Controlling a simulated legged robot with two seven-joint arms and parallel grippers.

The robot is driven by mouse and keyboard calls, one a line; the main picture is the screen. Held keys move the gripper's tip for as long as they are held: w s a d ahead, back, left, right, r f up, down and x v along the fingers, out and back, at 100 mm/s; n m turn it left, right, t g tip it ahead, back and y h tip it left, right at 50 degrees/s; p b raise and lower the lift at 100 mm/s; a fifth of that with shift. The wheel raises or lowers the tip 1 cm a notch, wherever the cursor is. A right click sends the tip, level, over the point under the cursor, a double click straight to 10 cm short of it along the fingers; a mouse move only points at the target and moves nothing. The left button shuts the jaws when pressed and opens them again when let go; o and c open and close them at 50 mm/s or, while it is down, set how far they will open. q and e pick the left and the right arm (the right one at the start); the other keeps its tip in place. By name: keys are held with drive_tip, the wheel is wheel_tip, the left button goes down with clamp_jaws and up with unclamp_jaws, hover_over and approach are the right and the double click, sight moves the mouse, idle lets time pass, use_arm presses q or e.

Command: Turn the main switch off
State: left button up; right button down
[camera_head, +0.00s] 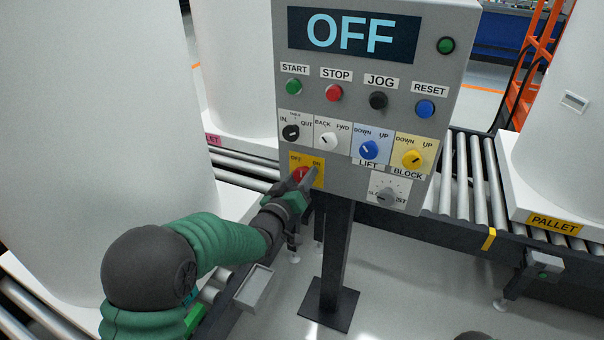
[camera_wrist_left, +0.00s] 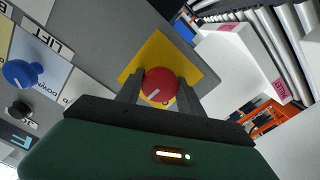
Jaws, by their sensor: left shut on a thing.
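The main switch is a red knob (camera_head: 301,174) on a yellow plate (camera_head: 317,167) marked OFF and ON, at the lower left of the grey control panel (camera_head: 262,6). My left gripper (camera_head: 304,182) is at the knob and partly covers it. In the left wrist view the red knob (camera_wrist_left: 159,86) sits between the two fingers of my left gripper (camera_wrist_left: 158,90), which is shut on it. The knob's white mark points down and to the left there. The panel's display (camera_head: 353,36) reads OFF. My right gripper is not in view.
Above the switch are several buttons, among them the red STOP button (camera_head: 334,93), and selector knobs such as the blue LIFT knob (camera_head: 369,150). A grey dial (camera_head: 388,196) is to the right. Roller conveyors (camera_head: 466,180) and large white tanks (camera_head: 90,120) stand around the panel.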

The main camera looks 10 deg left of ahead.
use_arm(q)
drive_tip(key=n+p, duration=0.2)
drive_tip(key=n, duration=0.3)
drive_tip(key=shift+a+n, duration=0.1)
drive_tip(key=shift+n, duration=0.2)
drive_tip(key=shift+f+n+p, duration=0.1)
drive_tip(key=shift+n+p, duration=0.9)
drive_tip(key=shift+n, duration=1)
drive_tip(key=shift+f, duration=0.1)
drive_tip(key=o, duration=1.4)
drive_tip(key=shift+a, duration=0.1)
drive_tip(key=shift+s, duration=0.1)
drive_tip(key=shift+p+v, duration=1.3)
drive_tip(key=shift+v, duration=7)
